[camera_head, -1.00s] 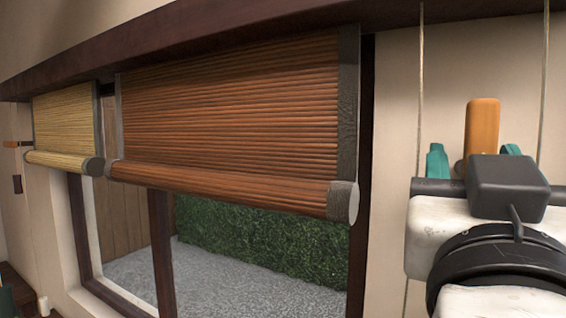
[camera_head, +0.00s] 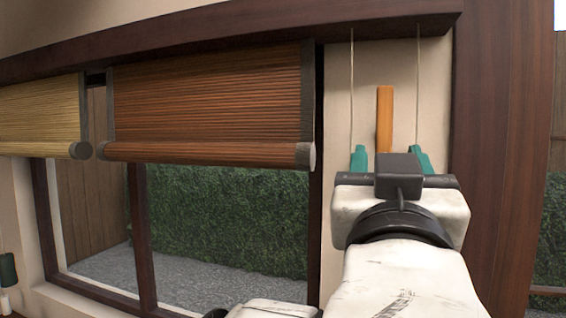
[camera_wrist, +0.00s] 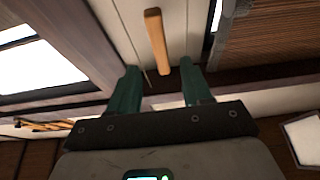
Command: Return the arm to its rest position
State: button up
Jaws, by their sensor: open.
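My gripper (camera_head: 389,162) is open, its two green fingers pointing up and apart. In the wrist view the gripper (camera_wrist: 160,82) has nothing between its fingertips. An orange-brown wooden piece (camera_head: 384,118) stands upright in the picture just past the fingers, in front of the pale wall; it also shows in the wrist view (camera_wrist: 156,40), tilted a little. A gap shows between it and both fingers. My arm reaches up from the bottom right of the head view.
A brown slatted blind (camera_head: 210,105) and a yellow blind (camera_head: 40,118) hang partly lowered over the window left of my arm. Two thin cords (camera_head: 351,90) run down the wall beside the wooden piece. A dark wooden post (camera_head: 500,150) stands close on the right.

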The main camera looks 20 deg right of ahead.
dwell(0.4)
jog(key=w+d+f+n+g+y, duration=0.1)
jog(key=w+f+n+y, duration=0.15)
jog(key=f, duration=0.65)
jog(key=w+d+f+n+g+y, duration=0.1)
jog(key=w+f+n+y, duration=0.15)
jog(key=f, duration=0.55)
jog(key=s+d+f+n+g+y, duration=0.1)
jog(key=d+f+g+y, duration=0.15)
jog(key=f, duration=0.85)
jog(key=s+d+f+g+y, duration=0.1)
jog(key=f+g, duration=0.2)
jog(key=f, duration=0.8)
jog(key=s+f+g+y, duration=0.4)
jog(key=s+f+g, duration=0.5)
jog(key=s+f, duration=1.6)
jog(key=shift+n+g, duration=0.3)
jog(key=shift+g, duration=0.05)
